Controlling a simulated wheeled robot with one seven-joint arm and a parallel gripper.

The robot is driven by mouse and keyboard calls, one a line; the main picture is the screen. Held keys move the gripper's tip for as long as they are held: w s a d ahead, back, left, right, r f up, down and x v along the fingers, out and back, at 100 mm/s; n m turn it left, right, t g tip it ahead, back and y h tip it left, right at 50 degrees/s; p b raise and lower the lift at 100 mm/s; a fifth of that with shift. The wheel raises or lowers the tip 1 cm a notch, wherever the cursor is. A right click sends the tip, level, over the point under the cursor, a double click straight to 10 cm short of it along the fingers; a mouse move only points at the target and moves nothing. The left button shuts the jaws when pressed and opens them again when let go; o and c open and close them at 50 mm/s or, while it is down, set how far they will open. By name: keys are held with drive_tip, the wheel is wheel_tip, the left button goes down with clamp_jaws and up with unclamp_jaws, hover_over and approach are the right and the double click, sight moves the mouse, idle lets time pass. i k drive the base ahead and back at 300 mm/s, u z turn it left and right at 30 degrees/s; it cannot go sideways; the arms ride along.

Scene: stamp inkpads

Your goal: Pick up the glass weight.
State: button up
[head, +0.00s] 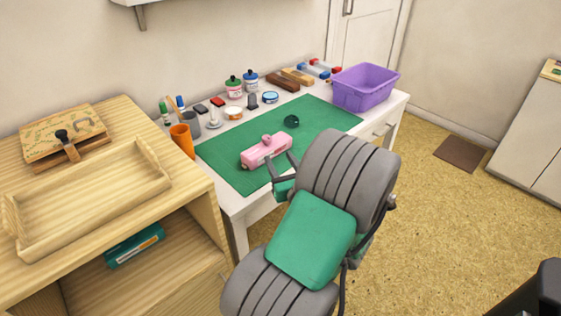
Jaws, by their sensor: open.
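A small dark green, rounded, shiny thing (291,121) lies on the green mat (325,117) in the head view; it looks like the glass weight, though it is too small to be sure. My gripper (280,160) is open at the mat's front edge, its dark fingers pointing toward the back. It is nearer the camera than the dark green thing and apart from it. A pink block-like thing with a round knob (262,152) lies at the fingertips; I cannot tell whether they touch it.
The mat covers the middle of a white table (232,202). A purple bin (366,88) stands at the right end. Bottles, small pads and blocks line the back; an orange cup (182,141) stands at the left. A wooden cabinet with a tray (90,200) adjoins the table.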

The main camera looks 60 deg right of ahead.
sight(292, 122)
drive_tip(key=z, duration=1.85)
